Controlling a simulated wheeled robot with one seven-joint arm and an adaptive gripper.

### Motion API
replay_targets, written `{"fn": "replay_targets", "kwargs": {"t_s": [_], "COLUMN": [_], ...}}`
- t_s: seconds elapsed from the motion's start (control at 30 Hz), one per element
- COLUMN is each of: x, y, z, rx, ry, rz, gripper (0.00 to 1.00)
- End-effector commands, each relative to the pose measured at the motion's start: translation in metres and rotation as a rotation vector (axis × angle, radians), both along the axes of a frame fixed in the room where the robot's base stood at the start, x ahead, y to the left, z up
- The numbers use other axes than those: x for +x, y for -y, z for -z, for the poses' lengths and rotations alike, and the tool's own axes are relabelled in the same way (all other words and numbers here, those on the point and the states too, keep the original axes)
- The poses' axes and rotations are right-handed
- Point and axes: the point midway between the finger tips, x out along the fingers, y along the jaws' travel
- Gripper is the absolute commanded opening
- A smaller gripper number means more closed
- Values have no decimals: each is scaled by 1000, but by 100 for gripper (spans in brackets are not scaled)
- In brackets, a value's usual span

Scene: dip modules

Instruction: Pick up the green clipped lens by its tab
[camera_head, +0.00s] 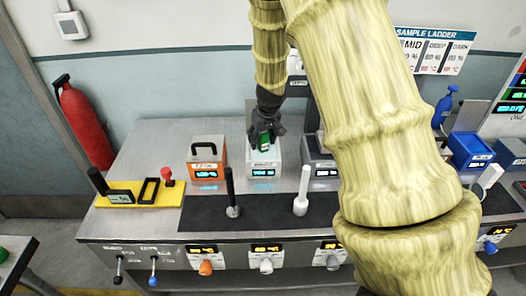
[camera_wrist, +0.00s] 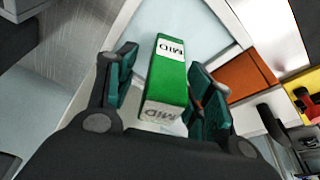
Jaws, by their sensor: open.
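The green piece (camera_wrist: 170,75), which I take for the clipped lens, is a block with white "MID" labels on two faces. In the head view it shows as a small green patch (camera_head: 263,141) at the white module (camera_head: 264,168). My gripper (camera_head: 266,128) points down over this module. In the wrist view my gripper (camera_wrist: 162,62) is open, with one teal-padded finger on each side of the green block and gaps between. A separate tab cannot be made out. The block's lower part and its seating are partly hidden.
An orange module (camera_head: 206,160) with a black handle stands just left of the white one. A grey module (camera_head: 318,167) stands close on the right. A black upright rod (camera_head: 231,190) and a white one (camera_head: 302,190) stand in front. A yellow plate (camera_head: 145,198) lies at left.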

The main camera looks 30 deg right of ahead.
Motion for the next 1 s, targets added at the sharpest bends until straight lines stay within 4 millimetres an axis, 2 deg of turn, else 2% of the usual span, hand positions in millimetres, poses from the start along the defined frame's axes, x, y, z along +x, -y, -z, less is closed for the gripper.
{"fn": "replay_targets", "kwargs": {"t_s": [0.33, 0.6, 0.87, 1.0], "x": [1, 1, 1, 2], "y": [0, 0, 0, 0], "z": [4, 4, 3, -5], "rx": [0, 0, -1, -1], "ry": [0, 0, 1, 2], "rz": [1, 0, 0, -2], "gripper": [50, 1, 0, 0]}}
